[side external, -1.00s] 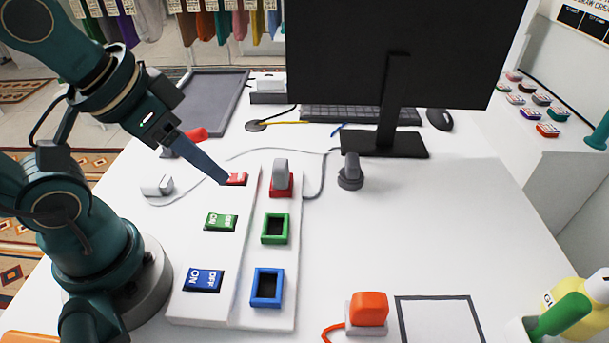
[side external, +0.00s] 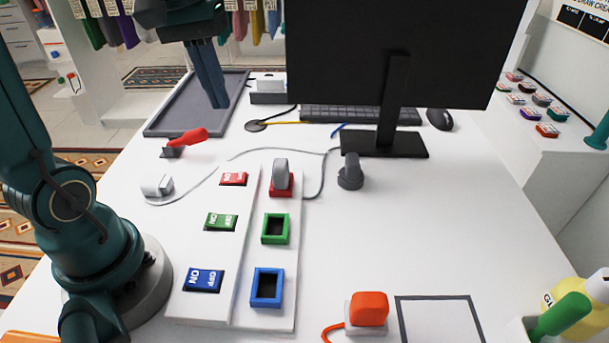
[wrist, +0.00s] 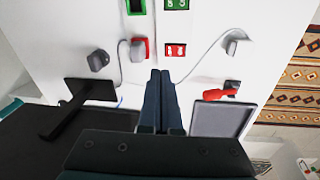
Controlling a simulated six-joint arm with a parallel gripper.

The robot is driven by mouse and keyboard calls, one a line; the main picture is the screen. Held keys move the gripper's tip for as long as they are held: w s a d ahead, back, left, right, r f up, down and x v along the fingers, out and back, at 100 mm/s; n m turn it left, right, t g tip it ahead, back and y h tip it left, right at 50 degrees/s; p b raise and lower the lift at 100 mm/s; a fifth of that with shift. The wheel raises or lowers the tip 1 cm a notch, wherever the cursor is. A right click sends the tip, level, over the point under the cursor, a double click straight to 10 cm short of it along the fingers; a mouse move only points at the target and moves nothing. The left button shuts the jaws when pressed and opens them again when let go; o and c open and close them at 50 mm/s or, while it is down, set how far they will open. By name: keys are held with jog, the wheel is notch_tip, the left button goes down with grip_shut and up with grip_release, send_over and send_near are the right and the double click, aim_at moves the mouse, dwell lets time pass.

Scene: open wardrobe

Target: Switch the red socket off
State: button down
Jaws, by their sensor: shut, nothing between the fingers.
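The red switch (side external: 233,179) sits at the far end of the white switch panel (side external: 190,308). Its label is too small to read, so I cannot tell its position. It also shows in the wrist view (wrist: 175,50). The red socket (side external: 287,193) is beside it, with a grey plug (side external: 281,174) standing in it. My gripper (side external: 219,105) is shut and empty, pointing down, raised over the grey tray side behind the panel and apart from the switch. In the wrist view, my closed fingers (wrist: 160,73) point toward the panel.
A green switch (side external: 220,222) and a blue switch (side external: 203,281) share the panel, beside empty green (side external: 275,242) and blue (side external: 282,288) sockets. The desk's right middle is clear.

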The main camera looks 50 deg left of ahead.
aim_at(239, 176)
jog(key=a, duration=0.1)
jog(key=a+f+n, duration=0.1)
jog(key=a, duration=0.1)
jog(key=shift+w+a+f+g, duration=0.1)
jog(key=shift+w+f+g, duration=0.2)
jog(key=shift+w+f, duration=0.05)
jog(key=f, duration=0.4)
jog(key=d+f, duration=0.1)
jog(key=f, duration=0.4)
jog(key=w+f, duration=0.1)
jog(key=f, duration=0.4)
jog(key=shift+w+d, duration=0.1)
jog(key=shift+d, duration=0.05)
jog(key=shift+f, duration=0.1)
